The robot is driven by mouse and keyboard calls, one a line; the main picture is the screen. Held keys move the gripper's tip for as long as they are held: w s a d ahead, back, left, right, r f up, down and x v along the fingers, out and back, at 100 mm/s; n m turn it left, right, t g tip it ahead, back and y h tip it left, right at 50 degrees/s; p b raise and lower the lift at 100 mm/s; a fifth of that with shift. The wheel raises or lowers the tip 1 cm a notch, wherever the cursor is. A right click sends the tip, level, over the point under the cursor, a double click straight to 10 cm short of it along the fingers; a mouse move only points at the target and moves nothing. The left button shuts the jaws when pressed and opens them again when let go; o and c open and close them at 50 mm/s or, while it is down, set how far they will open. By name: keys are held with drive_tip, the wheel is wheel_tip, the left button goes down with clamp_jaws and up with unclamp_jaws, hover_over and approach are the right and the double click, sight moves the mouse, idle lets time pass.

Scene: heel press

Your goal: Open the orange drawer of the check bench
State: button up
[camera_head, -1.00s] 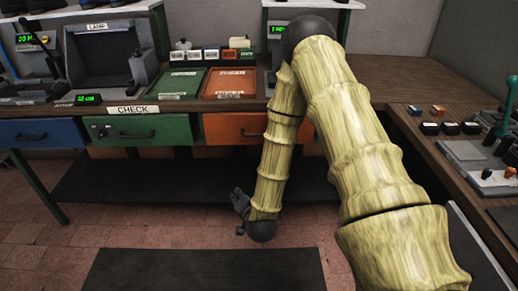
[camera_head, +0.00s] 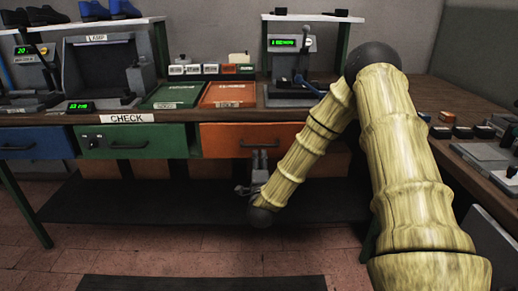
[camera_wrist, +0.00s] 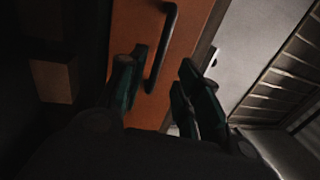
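The orange drawer (camera_head: 221,139) is at the right of the check bench (camera_head: 185,118), under its top, and looks closed. Its dark bar handle (camera_wrist: 163,50) shows in the wrist view on the orange front (camera_wrist: 185,50). The handle lies ahead, in line with the gap, and seems apart from the fingers.
A green drawer (camera_head: 165,140) and a blue drawer (camera_head: 35,145) are to the left. Green and orange trays (camera_head: 228,95) stand on the bench top. A side bench (camera_head: 480,165) borders the right.

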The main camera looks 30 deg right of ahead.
sight(259, 146)
drive_tip(key=x, duration=0.8)
drive_tip(key=shift+w, duration=0.25)
clamp_jaws()
